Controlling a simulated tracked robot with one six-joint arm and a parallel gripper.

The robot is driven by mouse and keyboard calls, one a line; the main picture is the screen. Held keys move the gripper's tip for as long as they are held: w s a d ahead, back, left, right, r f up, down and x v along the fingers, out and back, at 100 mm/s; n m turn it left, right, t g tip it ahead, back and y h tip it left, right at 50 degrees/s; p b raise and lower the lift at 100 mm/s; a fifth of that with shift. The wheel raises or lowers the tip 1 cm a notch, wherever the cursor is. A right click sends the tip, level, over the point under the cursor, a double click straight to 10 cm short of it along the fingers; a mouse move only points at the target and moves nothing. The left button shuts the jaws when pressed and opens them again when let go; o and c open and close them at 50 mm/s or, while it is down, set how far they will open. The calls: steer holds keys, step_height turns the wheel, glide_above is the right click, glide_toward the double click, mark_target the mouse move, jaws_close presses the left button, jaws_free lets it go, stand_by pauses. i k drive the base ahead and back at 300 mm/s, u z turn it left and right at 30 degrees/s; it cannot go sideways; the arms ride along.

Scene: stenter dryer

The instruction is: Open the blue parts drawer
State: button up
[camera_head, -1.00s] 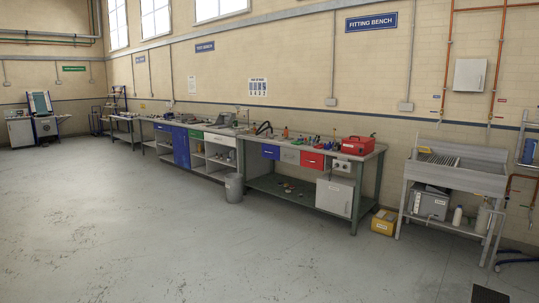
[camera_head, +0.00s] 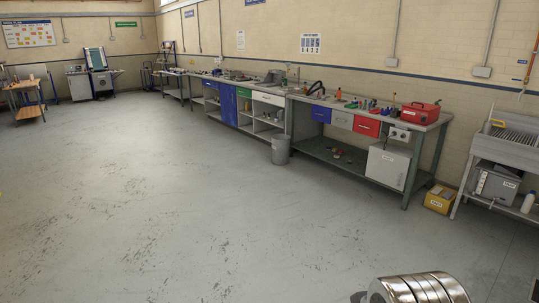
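A blue drawer (camera_head: 321,115) sits under the left end of the fitting bench's worktop. It looks shut, its front flush with the grey drawer (camera_head: 342,121) and red drawer (camera_head: 366,127) to its right. The lettering on its small label is too small to read. The bench (camera_head: 409,185) stands against the wall, across open floor from me. My gripper is not in view. A shiny ribbed metal cylinder shows at the lower right, close to the camera; no fingers show on it.
A grey bin (camera_head: 280,150) stands on the floor at the bench's left end. A yellow box (camera_head: 439,199) is by its right leg, left of a grey sink stand (camera_head: 504,150). A red toolbox (camera_head: 419,113) is on top. The floor (camera_head: 190,200) before the bench is clear.

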mark_target(320, 113)
steer(key=z, duration=0.1)
steer(key=i, duration=2.7)
steer(key=z, duration=0.1)
steer(key=i, duration=4.7)
steer(key=u, duration=0.05)
